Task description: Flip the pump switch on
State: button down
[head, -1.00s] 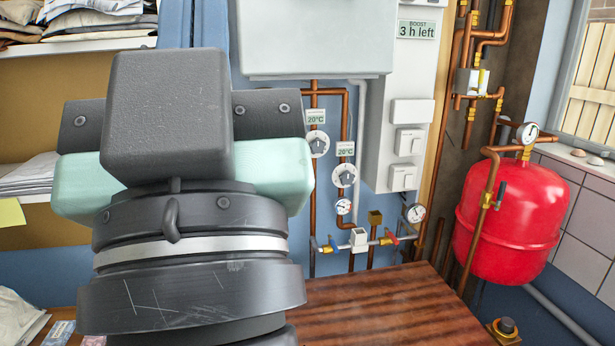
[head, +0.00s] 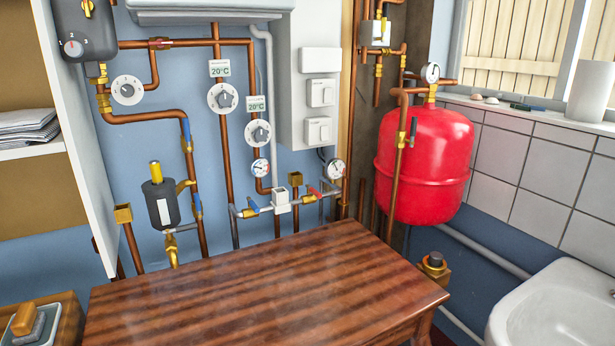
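Two white rocker switches sit one above the other on the white panel at the back wall: an upper switch (head: 321,93) and a lower switch (head: 318,131). No label naming the pump is readable on either, and I cannot tell their positions. A dark grey unit with a numbered dial (head: 74,47) is at the top left, partly cut off by the frame edge; it may be the pump. My gripper is not in view.
A brown wooden table (head: 270,290) stands in front of the pipes, its top bare. Copper pipes with dials (head: 225,98) and valves line the wall. A red tank (head: 425,165) and a white sink (head: 560,310) are at right. A white cabinet side (head: 75,120) is at left.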

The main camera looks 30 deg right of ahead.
aim_at(324, 129)
jog(key=i+l+z, duration=0.2)
jog(key=i+l, duration=0.2)
jog(key=i+l+z, duration=0.2)
jog(key=i+l, duration=0.25)
jog(key=i+l+z, duration=0.15)
jog(key=i+l, duration=0.2)
jog(key=i+l+z, duration=0.2)
jog(key=i, duration=0.4)
